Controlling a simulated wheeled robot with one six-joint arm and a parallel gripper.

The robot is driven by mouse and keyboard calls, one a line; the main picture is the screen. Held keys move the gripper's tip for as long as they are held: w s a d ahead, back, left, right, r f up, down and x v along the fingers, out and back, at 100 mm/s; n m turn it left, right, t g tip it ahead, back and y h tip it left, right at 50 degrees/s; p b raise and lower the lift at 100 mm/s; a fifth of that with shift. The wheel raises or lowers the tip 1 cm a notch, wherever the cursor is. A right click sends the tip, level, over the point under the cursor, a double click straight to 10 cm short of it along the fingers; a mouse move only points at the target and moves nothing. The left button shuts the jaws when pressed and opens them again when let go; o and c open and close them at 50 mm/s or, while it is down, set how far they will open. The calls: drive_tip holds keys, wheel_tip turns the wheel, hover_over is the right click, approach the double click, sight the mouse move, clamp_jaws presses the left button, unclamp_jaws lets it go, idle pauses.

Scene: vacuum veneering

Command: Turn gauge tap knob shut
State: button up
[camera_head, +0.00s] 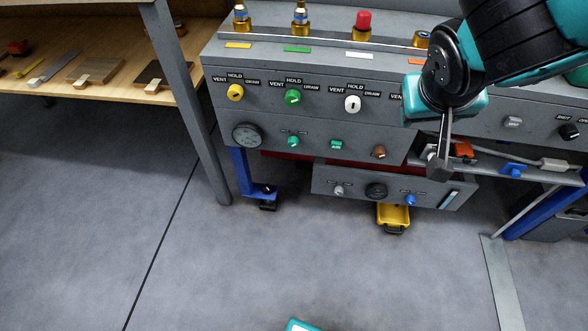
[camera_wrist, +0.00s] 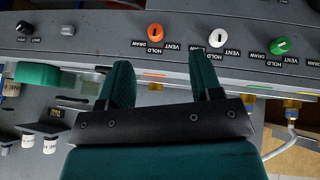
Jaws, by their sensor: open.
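A round dial gauge (camera_head: 248,135) sits on the left of the panel's lower face. A small green knob (camera_head: 293,141) is to its right and a brown knob (camera_head: 379,152) is further right. Their labels are too small to read, so I cannot tell which knob is the gauge tap. My gripper (camera_head: 438,165) hangs in front of the panel, right of the brown knob. In the wrist view its two fingers (camera_wrist: 160,72) are apart with nothing between them. The gauge does not show in the wrist view.
Upper-row knobs are yellow (camera_head: 235,92), green (camera_head: 293,97) and white (camera_head: 352,104); an orange one (camera_wrist: 155,32) shows in the wrist view. A lower box carries a black knob (camera_head: 376,190) and a blue knob (camera_head: 410,199). A wooden bench (camera_head: 120,75) stands left. The floor in front is mostly clear.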

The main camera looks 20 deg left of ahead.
drive_tip(key=w+a+f+t+b, duration=0.1)
drive_tip(key=a+f+t+b, duration=0.15)
drive_tip(key=f, duration=0.35)
drive_tip(key=w+a+f+t+b, duration=0.1)
drive_tip(key=a+f+b, duration=0.3)
drive_tip(key=f, duration=0.1)
drive_tip(key=n+t+y+b, duration=0.45)
drive_tip(key=t+b, duration=0.35)
drive_tip(key=b, duration=0.9)
approach(292, 145)
drive_tip(key=v, duration=0.7)
drive_tip(key=shift+n, duration=0.35)
drive_tip(key=p+x, duration=0.2)
drive_tip(key=x, duration=1.4)
drive_tip(key=shift+w+f, duration=0.15)
drive_tip(key=shift+w+a+g, duration=0.15)
drive_tip(key=shift+w+g, duration=0.1)
drive_tip(key=shift+w, duration=0.2)
